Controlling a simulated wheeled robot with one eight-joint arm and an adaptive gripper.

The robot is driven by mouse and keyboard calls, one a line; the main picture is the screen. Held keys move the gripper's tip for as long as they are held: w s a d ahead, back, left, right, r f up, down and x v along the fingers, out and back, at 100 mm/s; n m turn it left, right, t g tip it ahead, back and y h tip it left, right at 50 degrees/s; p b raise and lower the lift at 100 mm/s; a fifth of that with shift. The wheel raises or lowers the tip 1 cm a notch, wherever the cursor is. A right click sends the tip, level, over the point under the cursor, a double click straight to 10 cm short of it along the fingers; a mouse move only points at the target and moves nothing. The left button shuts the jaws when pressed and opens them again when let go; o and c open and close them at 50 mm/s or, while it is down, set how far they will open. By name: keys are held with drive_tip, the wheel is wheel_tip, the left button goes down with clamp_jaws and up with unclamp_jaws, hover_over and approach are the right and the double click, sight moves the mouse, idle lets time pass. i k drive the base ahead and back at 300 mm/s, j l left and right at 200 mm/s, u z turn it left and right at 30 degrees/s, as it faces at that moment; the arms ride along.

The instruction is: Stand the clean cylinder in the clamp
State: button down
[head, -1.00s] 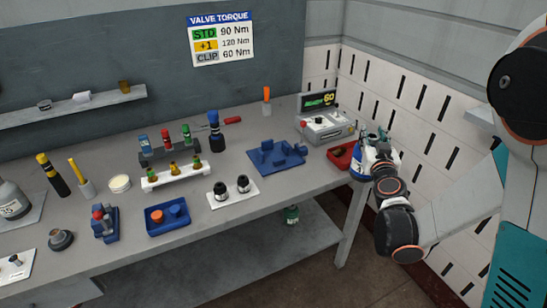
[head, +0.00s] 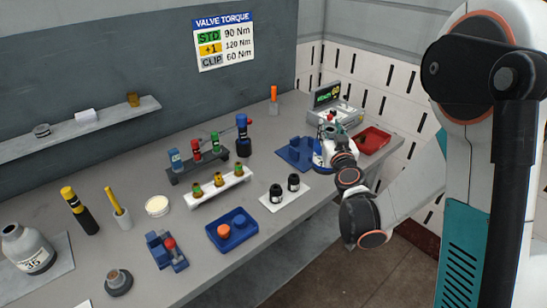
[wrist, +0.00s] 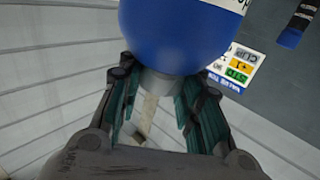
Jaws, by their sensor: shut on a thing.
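My gripper (head: 331,146) is shut on the metal neck of a blue and white cylinder (head: 318,157). In the wrist view, my gripper (wrist: 162,90) has a finger on each side of the neck, and the cylinder's blue rounded body (wrist: 180,30) fills the top middle. The held cylinder is at the right of a blue fixture with raised posts (head: 292,153); I cannot tell whether they touch. A blue clamp-like device with a red knob (head: 165,252) stands at the bench front left. A grey cylinder marked 35 (head: 27,250) stands at the far left.
A red tray (head: 374,139) lies right of my gripper, and a grey instrument with a screen (head: 338,108) stands behind. Two black caps (head: 276,193) on a white plate, a small rack (head: 197,172) and a blue tray (head: 248,238) lie to the left. Bare bench lies between them.

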sight(303, 152)
drive_tip(key=k+j, duration=0.1)
drive_tip(key=j, duration=1.3)
drive_tip(key=k, duration=0.05)
